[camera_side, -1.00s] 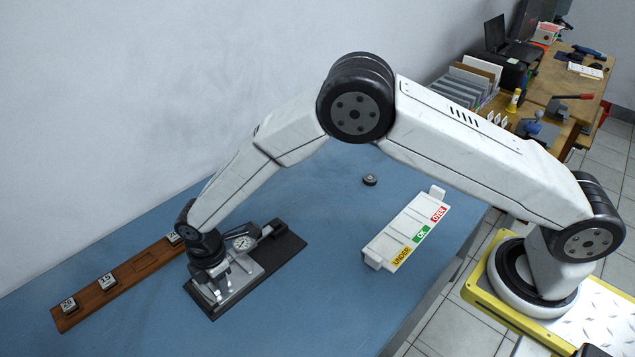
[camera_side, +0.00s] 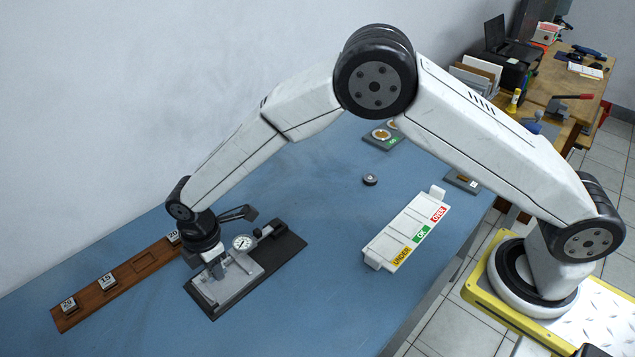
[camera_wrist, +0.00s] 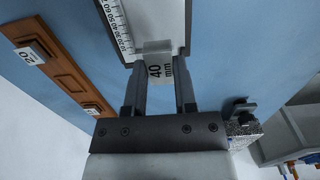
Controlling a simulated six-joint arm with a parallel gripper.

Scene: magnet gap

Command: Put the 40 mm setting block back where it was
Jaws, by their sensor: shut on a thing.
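My gripper (camera_wrist: 160,76) is shut on the 40 mm setting block (camera_wrist: 156,70), a pale block with "40 mm" on its face. In the side view my gripper (camera_side: 217,268) is over the left end of the grey gauge fixture (camera_side: 240,281). The block is hard to make out there, and I cannot tell how far it is above the fixture. The brown wooden rack (camera_side: 125,273) lies to the left with an empty rectangular recess (camera_side: 145,261) between labelled blocks. The rack also shows at the upper left of the wrist view (camera_wrist: 60,72).
A dial gauge (camera_side: 243,243) stands on the fixture, close right of my gripper. A white sorting tray (camera_side: 405,230) and a small dark disc (camera_side: 370,180) lie to the right. The blue table is clear between.

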